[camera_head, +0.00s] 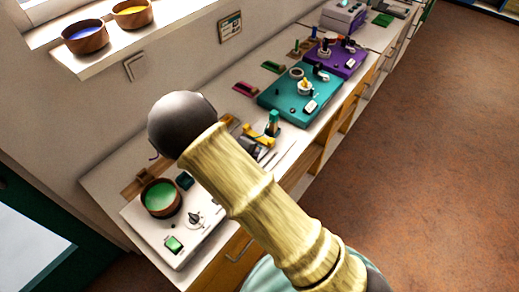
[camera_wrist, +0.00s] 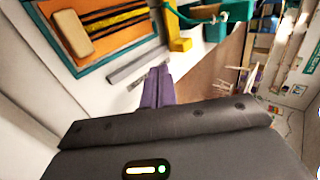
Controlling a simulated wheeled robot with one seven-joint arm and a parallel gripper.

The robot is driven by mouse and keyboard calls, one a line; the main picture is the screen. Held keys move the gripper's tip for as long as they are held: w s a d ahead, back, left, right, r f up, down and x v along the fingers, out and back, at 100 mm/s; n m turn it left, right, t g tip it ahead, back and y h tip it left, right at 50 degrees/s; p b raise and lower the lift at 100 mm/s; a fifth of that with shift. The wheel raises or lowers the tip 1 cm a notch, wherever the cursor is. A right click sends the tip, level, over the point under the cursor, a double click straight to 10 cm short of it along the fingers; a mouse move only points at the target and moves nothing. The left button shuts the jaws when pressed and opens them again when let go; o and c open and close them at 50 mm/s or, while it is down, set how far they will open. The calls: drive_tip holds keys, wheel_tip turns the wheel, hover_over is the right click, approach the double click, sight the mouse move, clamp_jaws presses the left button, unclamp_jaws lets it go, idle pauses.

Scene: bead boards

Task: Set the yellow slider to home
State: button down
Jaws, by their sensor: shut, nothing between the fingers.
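In the wrist view, a yellow L-shaped piece (camera_wrist: 179,40) stands beside a teal post (camera_wrist: 225,20). An orange panel (camera_wrist: 88,23) in a teal frame has dark grooves, a yellow strip (camera_wrist: 118,20) and a tan block (camera_wrist: 73,34) at its left end. I cannot tell for sure which yellow part is the slider. My gripper (camera_wrist: 158,73) has purple fingers, shut and empty, below the panel and the yellow piece in the picture. In the head view a yellow piece (camera_head: 257,140) shows just right of my arm, which hides my gripper and much of that board.
A grey bar (camera_wrist: 134,66) lies close to my fingers. On the bench, a white board (camera_head: 196,238) with a green-filled bowl (camera_head: 161,198) is nearer, and teal (camera_head: 283,107) and purple (camera_head: 350,62) boards are farther. The floor (camera_head: 430,150) at right is clear.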

drive_tip(key=v, duration=0.7)
drive_tip(key=shift+r, duration=0.15)
drive_tip(key=shift+a, duration=0.2)
drive_tip(key=shift+d, duration=0.1)
drive_tip(key=w+d+r+n+g+y, duration=0.1)
drive_tip(key=w+d+r+n+y, duration=0.1)
drive_tip(key=d+r+n+y, duration=0.65)
drive_tip(key=s+d+r+n+g+h, duration=0.3)
drive_tip(key=s+d+r+n+g, duration=0.1)
drive_tip(key=s+d+n, duration=1)
drive_tip(key=shift+d+n, duration=0.55)
drive_tip(key=shift+n, duration=0.6)
